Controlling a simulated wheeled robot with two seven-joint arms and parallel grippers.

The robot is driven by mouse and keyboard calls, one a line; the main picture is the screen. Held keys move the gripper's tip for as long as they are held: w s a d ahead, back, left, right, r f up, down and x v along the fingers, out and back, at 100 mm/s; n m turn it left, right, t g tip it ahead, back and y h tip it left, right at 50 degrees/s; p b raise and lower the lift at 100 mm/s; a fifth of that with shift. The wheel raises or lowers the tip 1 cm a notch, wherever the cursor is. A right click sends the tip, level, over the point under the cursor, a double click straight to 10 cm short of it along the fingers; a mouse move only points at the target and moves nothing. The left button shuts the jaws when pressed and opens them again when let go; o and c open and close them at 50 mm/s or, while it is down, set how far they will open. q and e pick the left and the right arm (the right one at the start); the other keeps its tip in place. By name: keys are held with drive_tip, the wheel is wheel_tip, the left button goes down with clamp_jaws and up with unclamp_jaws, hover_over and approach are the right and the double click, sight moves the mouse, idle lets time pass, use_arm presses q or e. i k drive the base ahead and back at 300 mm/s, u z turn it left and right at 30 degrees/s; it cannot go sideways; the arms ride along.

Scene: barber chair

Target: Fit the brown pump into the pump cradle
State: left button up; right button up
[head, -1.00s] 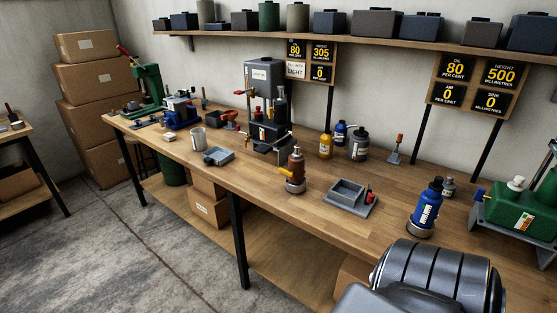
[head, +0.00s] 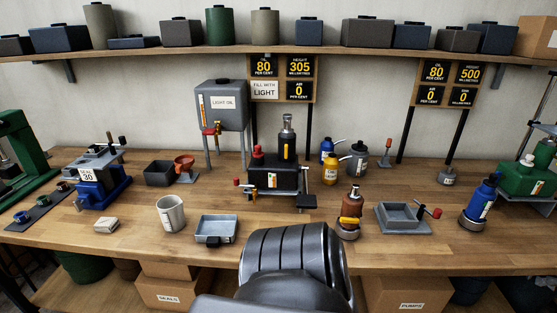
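The brown pump (head: 355,198) stands upright on a round metal base at the bench's front, right of centre. It has a yellow-orange fitting low on its front. I cannot tell for certain which fixture is the pump cradle. A black fixture (head: 273,183) with a dark upright cylinder stands behind and left of the pump. A shallow grey tray-like fixture (head: 402,217) with a red-knobbed lever is just right of the pump. Neither of my grippers is in view.
A blue pump (head: 480,202) and a green unit (head: 529,175) stand at the right. A cup (head: 171,214), a grey tray (head: 215,230) and a blue vise (head: 103,190) are at the left.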

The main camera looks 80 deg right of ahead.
sight(396, 218)
drive_tip(key=i, duration=0.85)
drive_tip(key=z, duration=2.8)
